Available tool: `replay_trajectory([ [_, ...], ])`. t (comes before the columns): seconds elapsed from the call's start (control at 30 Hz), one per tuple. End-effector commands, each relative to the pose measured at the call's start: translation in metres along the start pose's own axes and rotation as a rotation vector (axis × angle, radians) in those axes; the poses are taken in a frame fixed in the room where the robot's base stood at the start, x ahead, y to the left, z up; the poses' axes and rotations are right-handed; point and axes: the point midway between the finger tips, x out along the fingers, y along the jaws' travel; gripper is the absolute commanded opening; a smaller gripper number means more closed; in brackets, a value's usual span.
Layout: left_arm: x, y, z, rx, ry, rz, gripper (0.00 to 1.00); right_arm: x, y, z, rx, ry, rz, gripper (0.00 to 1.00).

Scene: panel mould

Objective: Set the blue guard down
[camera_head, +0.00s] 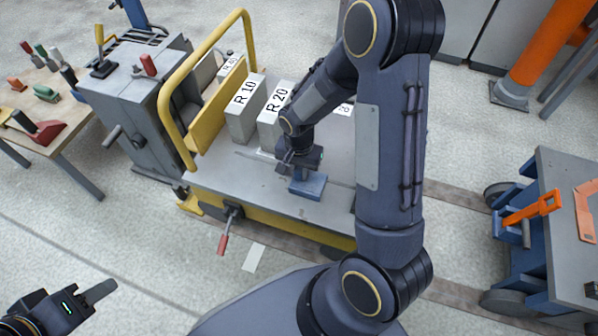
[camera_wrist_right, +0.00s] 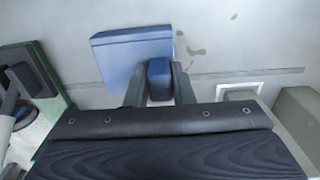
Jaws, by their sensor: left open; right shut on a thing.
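The blue guard (camera_head: 308,186) has a flat plate and an upright post; it is at the grey top of the yellow-framed cart (camera_head: 250,182), near its front edge. In the right wrist view the blue plate (camera_wrist_right: 128,54) lies ahead of the fingers. My right gripper (camera_head: 300,163) is shut on the post, which shows between its two fingers (camera_wrist_right: 159,84). The plate looks level and at or very close to the surface; I cannot tell whether it touches. My left gripper (camera_head: 92,298) is open and empty, low at the left, away from the cart.
Grey blocks marked R 10 (camera_head: 243,112) and R 20 (camera_head: 272,125) stand behind the guard. A yellow rail (camera_head: 172,115) borders the cart's left end. A red-handled lever (camera_head: 225,235) sticks out in front. A white outline (camera_wrist_right: 240,88) marks the surface right of the gripper.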

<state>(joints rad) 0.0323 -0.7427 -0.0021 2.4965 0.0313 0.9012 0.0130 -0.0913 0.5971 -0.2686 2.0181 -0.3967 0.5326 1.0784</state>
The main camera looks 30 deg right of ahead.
Motion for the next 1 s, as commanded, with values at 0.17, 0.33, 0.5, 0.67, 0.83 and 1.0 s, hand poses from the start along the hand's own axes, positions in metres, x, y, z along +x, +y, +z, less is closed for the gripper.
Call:
replay_trajectory([
  [0.17,-0.001,0.0,0.0,0.0,0.0,0.0,0.42,-0.001,0.0,0.0,-0.001,0.001,-0.001,0.0],
  [0.33,0.003,-0.001,0.001,0.0,0.0,0.0,0.42,0.004,0.0,0.0,-0.001,0.001,-0.001,0.0],
  [0.5,0.002,-0.001,0.001,0.0,0.0,0.0,0.42,0.003,0.0,0.0,-0.001,0.001,-0.001,0.4],
  [0.67,0.002,-0.001,0.001,0.0,0.0,0.0,0.42,0.003,0.0,0.0,-0.001,0.001,-0.001,0.43],
  [0.83,0.0,0.0,0.0,0.0,0.0,0.0,0.42,0.0,0.0,0.0,-0.001,0.001,-0.001,0.43],
  [1.0,-0.009,0.004,-0.005,0.0,0.0,0.0,0.42,-0.021,-0.001,-0.001,-0.001,0.003,-0.004,0.43],
])
